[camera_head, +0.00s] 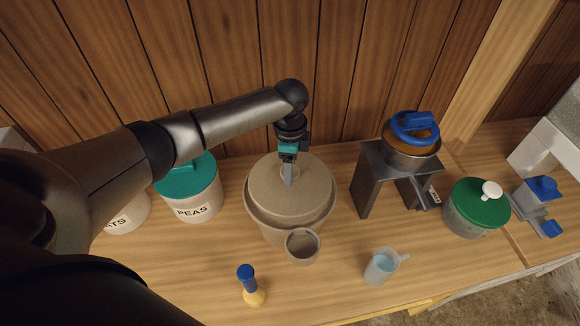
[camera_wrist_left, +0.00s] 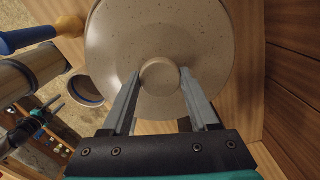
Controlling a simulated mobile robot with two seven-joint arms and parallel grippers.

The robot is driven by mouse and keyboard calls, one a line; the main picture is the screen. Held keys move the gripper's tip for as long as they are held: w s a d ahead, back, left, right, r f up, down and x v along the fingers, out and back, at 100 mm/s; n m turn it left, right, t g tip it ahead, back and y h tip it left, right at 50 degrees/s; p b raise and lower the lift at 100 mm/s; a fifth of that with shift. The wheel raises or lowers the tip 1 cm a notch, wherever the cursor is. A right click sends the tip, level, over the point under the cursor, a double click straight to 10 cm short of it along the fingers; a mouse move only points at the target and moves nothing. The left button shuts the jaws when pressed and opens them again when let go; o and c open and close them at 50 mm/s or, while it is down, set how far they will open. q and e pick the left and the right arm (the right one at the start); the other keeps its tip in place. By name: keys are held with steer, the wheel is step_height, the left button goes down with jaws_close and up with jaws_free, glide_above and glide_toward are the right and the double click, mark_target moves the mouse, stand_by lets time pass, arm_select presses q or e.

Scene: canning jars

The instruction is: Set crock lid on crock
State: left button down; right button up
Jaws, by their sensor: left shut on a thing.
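The crock lid (camera_head: 312,183) is a round, speckled beige disc with a small central knob. My left gripper (camera_head: 289,178) is shut on the knob, pointing down from above; in the wrist view the knob (camera_wrist_left: 160,75) lies between the two fingers (camera_wrist_left: 160,82). The beige crock (camera_head: 272,234) is directly under the lid, with its rim showing along the lower left edge. The lid looks roughly level and nearly centred over the mouth. I cannot tell whether it touches the rim. The lid hides the crock's inside.
A small beige cup (camera_head: 302,258) stands close in front of the crock. A teal-lidded PEAS canister (camera_head: 192,204) is left, a grey stand (camera_head: 371,176) with a pot (camera_head: 412,152) right.

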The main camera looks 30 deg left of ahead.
arm_select(q)
steer(key=shift+p, duration=0.35)
steer(key=shift+f, duration=0.15)
stand_by(0.8)
steer(key=shift+f, duration=0.6)
stand_by(0.6)
steer(key=shift+c, duration=0.4)
jaws_free()
steer(key=shift+f, duration=0.1)
step_height(320, 180, up, 15)
steer(key=shift+r+b, duration=0.2)
steer(key=shift+b, duration=0.2)
